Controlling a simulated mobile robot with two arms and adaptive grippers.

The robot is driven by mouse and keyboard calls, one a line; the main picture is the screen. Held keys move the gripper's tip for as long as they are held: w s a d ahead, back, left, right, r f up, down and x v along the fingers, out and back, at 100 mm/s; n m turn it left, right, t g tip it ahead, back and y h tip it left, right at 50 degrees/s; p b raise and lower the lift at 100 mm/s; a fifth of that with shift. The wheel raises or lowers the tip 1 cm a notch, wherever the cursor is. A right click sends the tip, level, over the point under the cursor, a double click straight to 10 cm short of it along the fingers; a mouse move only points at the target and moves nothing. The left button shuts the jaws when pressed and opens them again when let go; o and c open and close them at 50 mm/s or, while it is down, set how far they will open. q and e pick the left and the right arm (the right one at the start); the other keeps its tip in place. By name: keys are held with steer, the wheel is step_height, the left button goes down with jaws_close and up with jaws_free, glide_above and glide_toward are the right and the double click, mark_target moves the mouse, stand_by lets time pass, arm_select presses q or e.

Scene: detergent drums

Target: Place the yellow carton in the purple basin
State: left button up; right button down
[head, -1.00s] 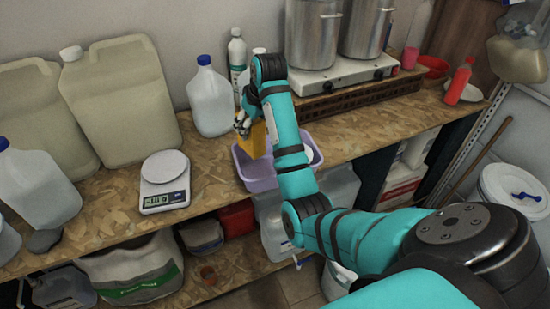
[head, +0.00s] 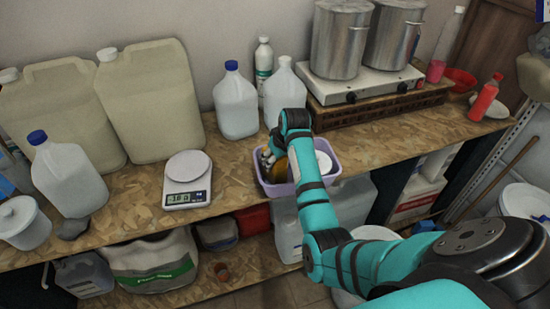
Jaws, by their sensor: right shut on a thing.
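The purple basin (head: 272,188) stands on the wooden worktop near its front edge, partly covered by my right arm. My right gripper (head: 267,157) is over the left part of the basin and is shut on the yellow carton (head: 278,171). Only a small part of the carton shows, within the basin's outline, and the arm hides the rest. I cannot tell whether the carton touches the basin floor. My left gripper is not in view.
A round white thing (head: 323,162) shows in the basin's right part. Behind stand a blue-capped jug (head: 236,104), a white jug (head: 284,91) and a green-labelled bottle (head: 263,62). A scale (head: 187,182) is to the left; a hotplate (head: 365,85) with steel pots is behind right.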

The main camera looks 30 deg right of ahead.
steer(key=shift+f, duration=0.15)
steer(key=c, duration=0.7)
jaws_free()
steer(key=shift+o, duration=0.2)
steer(key=b+v, duration=0.3)
steer(key=v, duration=0.9)
steer(key=shift+r, duration=0.25)
